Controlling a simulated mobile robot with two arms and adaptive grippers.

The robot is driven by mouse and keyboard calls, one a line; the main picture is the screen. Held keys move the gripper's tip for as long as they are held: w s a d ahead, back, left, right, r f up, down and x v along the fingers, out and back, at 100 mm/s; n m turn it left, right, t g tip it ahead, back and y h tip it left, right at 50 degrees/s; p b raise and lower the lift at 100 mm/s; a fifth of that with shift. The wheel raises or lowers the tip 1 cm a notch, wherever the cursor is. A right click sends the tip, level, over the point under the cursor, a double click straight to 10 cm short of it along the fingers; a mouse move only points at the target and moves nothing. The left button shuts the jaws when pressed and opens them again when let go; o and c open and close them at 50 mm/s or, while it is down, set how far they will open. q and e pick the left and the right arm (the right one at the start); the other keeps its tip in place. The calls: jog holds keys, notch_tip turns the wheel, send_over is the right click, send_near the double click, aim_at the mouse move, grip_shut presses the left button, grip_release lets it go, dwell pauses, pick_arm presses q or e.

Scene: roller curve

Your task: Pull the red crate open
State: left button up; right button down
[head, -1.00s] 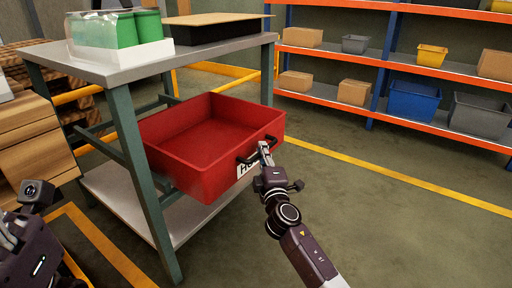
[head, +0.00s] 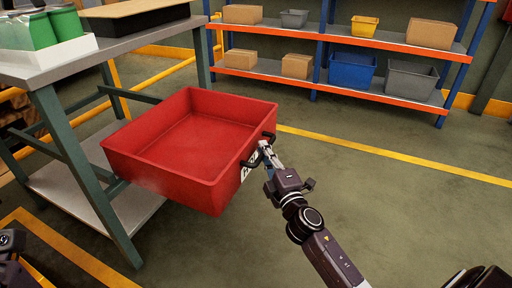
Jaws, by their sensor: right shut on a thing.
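The workbench (head: 120,45) has a lower shelf (head: 85,200) and carries green containers (head: 50,27) and a black tray (head: 135,17). A shelf rack (head: 390,90) with boxes and bins stands at the back. The floor in front of the crate is clear.

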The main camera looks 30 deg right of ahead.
dwell(0.3)
jog(key=c, duration=2)
grip_release()
jog(key=shift+o, duration=0.2)
jog(key=shift+s, duration=0.15)
jog(key=s+a+f, duration=0.1)
jog(key=s, duration=1)
jog(key=shift+s+a+f, duration=0.3)
jog(key=shift+f, duration=0.05)
